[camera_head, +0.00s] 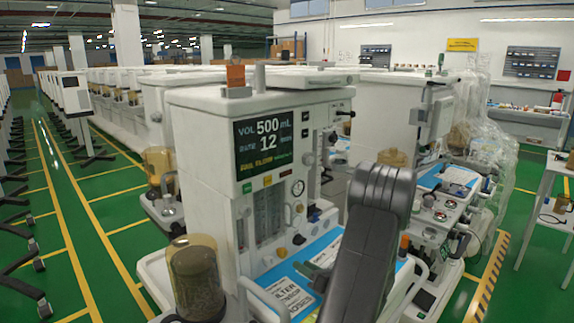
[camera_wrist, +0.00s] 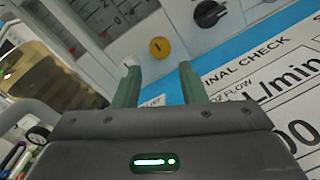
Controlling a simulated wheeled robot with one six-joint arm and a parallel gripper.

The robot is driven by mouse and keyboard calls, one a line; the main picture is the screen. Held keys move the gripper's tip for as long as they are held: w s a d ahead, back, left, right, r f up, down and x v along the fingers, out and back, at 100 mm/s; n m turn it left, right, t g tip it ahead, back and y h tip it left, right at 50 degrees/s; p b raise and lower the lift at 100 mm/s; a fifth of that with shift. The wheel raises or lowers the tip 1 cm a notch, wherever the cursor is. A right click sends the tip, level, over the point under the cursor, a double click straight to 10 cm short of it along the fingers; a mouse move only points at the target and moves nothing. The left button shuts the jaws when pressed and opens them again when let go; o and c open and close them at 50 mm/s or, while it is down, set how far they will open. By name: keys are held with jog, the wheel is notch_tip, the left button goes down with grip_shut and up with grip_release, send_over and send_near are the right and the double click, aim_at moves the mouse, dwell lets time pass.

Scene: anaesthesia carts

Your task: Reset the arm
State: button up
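My dark grey arm (camera_head: 375,235) rises in front of the nearest anaesthesia cart (camera_head: 205,130) and hides part of its right side. My gripper (camera_wrist: 158,68) shows two green fingers with a clear gap between them, open and with nothing held. The fingers are above the cart's blue-and-white work surface (camera_wrist: 235,60), near its front panel. A yellow knob (camera_wrist: 159,47) and a black knob (camera_wrist: 209,13) on the panel lie beyond the fingertips. I cannot tell whether the fingers touch anything.
The cart has a display (camera_head: 264,142) reading 500 mL and 12, and an absorber canister (camera_head: 194,280) at its lower left. More carts stand behind and to the right, one wrapped in clear plastic (camera_head: 490,150). The green aisle floor (camera_head: 85,215) at left is open.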

aim_at(285, 254)
jog(key=p+x, duration=0.1)
jog(key=x, duration=0.7)
jog(key=shift+w, duration=0.1)
jog(key=n+b, duration=0.1)
jog(key=n, duration=0.1)
jog(key=shift+f+n, duration=0.1)
jog(key=shift+n, duration=0.2)
jog(key=n, duration=0.6)
jog(key=shift+s+b, duration=0.2)
jog(key=shift+b, duration=0.15)
jog(key=b+v, duration=0.2)
jog(key=v, duration=1.1)
jog(key=shift+s, duration=0.25)
